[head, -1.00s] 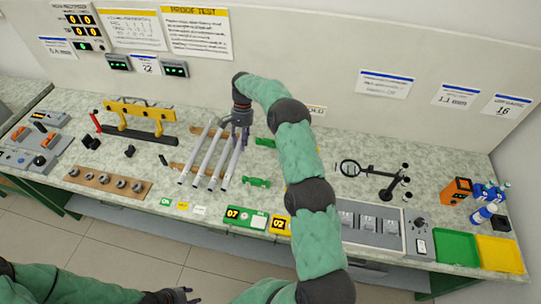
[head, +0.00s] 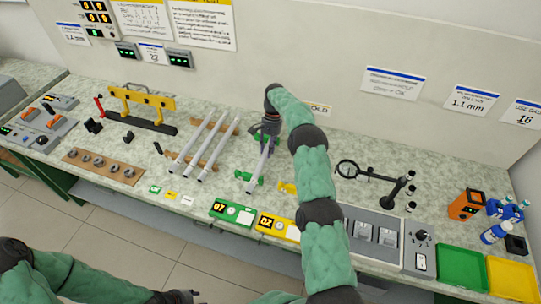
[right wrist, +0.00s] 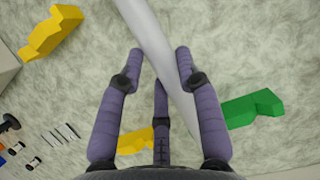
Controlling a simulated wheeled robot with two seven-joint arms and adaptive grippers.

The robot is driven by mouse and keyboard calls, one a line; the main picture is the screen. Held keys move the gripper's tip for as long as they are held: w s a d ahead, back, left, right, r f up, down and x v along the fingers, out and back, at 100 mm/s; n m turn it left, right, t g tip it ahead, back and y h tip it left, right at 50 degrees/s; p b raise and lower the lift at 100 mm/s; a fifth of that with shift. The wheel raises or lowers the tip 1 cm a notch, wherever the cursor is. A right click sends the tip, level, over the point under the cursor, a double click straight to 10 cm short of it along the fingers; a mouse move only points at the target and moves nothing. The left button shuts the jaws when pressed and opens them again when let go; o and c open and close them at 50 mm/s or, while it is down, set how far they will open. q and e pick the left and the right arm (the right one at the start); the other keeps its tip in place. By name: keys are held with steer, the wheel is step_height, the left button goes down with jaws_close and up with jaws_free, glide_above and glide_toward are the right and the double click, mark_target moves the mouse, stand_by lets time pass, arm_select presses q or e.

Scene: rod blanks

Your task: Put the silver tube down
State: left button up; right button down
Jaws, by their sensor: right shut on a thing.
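My right gripper (head: 268,133) is shut on a silver tube (head: 261,167), above the bench beside the rack. In the head view the tube overlaps the green rests (head: 254,179); I cannot tell whether it touches them. In the right wrist view the tube (right wrist: 150,30) runs slantwise between the fingers (right wrist: 160,75), with a green rest (right wrist: 250,108) to the right and yellow rests (right wrist: 50,32) at the upper left and below. My left gripper (head: 180,297) is low at the bottom edge, partly cut off, away from the bench; its opening is unclear.
Three more tubes (head: 205,148) lie side by side on a brown rack to the left. A magnifier stand (head: 370,172) is to the right. A yellow rest (head: 288,188) lies close by.

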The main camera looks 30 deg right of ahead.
arm_select(q)
steer(key=shift+s+a+f, duration=0.1)
steer(key=shift+s+f, duration=0.05)
steer(key=shift+f, duration=0.45)
arm_select(e)
steer(key=shift+a+f, duration=0.1)
steer(key=shift+f, duration=0.5)
arm_select(q)
steer(key=shift+b, duration=0.3)
arm_select(e)
steer(key=shift+f, duration=0.2)
steer(key=c, duration=0.9)
jaws_free()
steer(key=shift+o, duration=0.2)
